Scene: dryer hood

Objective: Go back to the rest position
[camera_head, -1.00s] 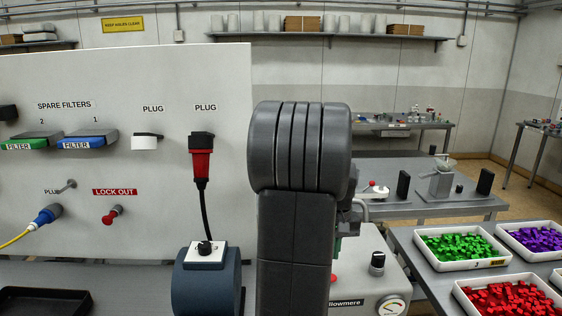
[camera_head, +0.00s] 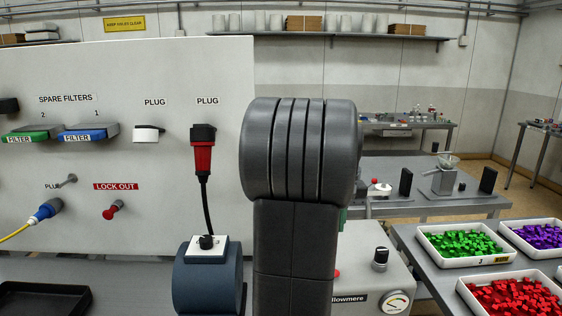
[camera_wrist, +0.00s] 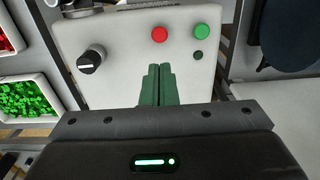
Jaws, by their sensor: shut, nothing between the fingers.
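My gripper (camera_wrist: 156,72) shows in the wrist view with its two green fingers pressed together and nothing between them. It points toward the pale control box (camera_wrist: 125,35), over a face that carries a red button (camera_wrist: 160,34), a green button (camera_wrist: 202,31) and a black knob (camera_wrist: 91,60). I cannot tell how far the fingertips are from that face. In the head view my dark arm stands upright in the middle and hides the gripper and much of the control box (camera_head: 368,262).
A white panel (camera_head: 110,215) with a red plug (camera_head: 203,150), a blue plug (camera_head: 46,210) and filters stands at left. A blue-grey motor (camera_head: 206,275) sits before it. Trays of green (camera_head: 425,230), red and purple pieces lie at right. A black tray (camera_head: 45,287) is at lower left.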

